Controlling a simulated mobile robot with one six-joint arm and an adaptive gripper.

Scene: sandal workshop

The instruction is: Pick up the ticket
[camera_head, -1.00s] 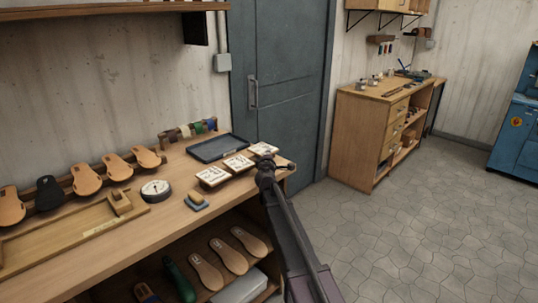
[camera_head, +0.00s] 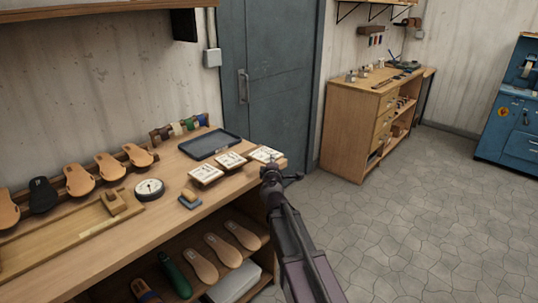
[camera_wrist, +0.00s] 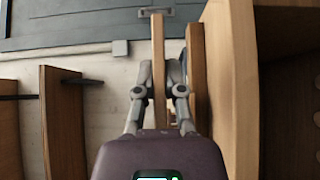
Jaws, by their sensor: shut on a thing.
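Three small wood-edged boards with white marked faces lie or stand in a row at the right end of the workbench. The rightmost one, the ticket (camera_head: 265,154), is right beside my gripper (camera_head: 285,175). In the wrist view my gripper (camera_wrist: 159,90) is shut on a thin wooden board seen edge-on, the ticket (camera_wrist: 158,50), with one finger on each side. Its face is not visible there. Whether it touches the bench is unclear. The middle board (camera_head: 231,160) and left board (camera_head: 206,174) are beside it.
The workbench (camera_head: 130,240) holds a dark tray (camera_head: 210,143), a round dial (camera_head: 149,189), a small block (camera_head: 190,198) and several sandal soles. A blue door (camera_head: 265,80) stands behind. The floor (camera_head: 400,220) to the right is clear.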

